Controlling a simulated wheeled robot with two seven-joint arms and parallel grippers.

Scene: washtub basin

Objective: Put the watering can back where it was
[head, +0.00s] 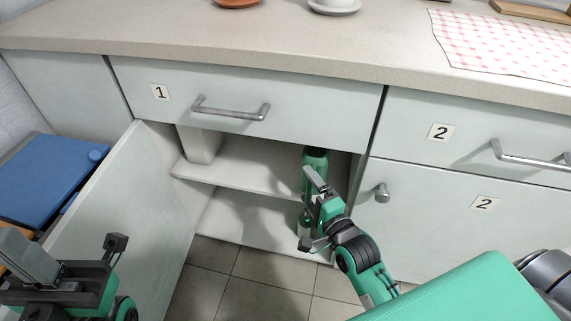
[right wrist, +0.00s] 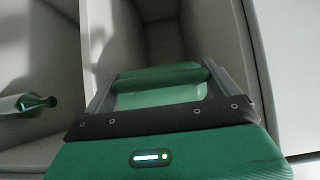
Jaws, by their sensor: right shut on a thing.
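A green thing, which looks like the watering can (head: 316,157), is inside the open cabinet under drawer 1, at its right side. Only part of it shows behind my right gripper (head: 309,211). In the right wrist view, my right gripper is shut on a green, rounded part of the watering can (right wrist: 160,76). The rest of the can's shape is hidden. My left gripper (head: 75,252) is at the lower left in the head view, in front of the open door, with its fingers apart and nothing between them.
The open cabinet door (head: 130,205) stands left of the opening. A shelf (head: 255,187) crosses the cabinet. A green bottle (right wrist: 28,103) shows at the left of the right wrist view. A blue-topped item (head: 50,180) is beyond the door. The cabinet's left and middle look mostly free.

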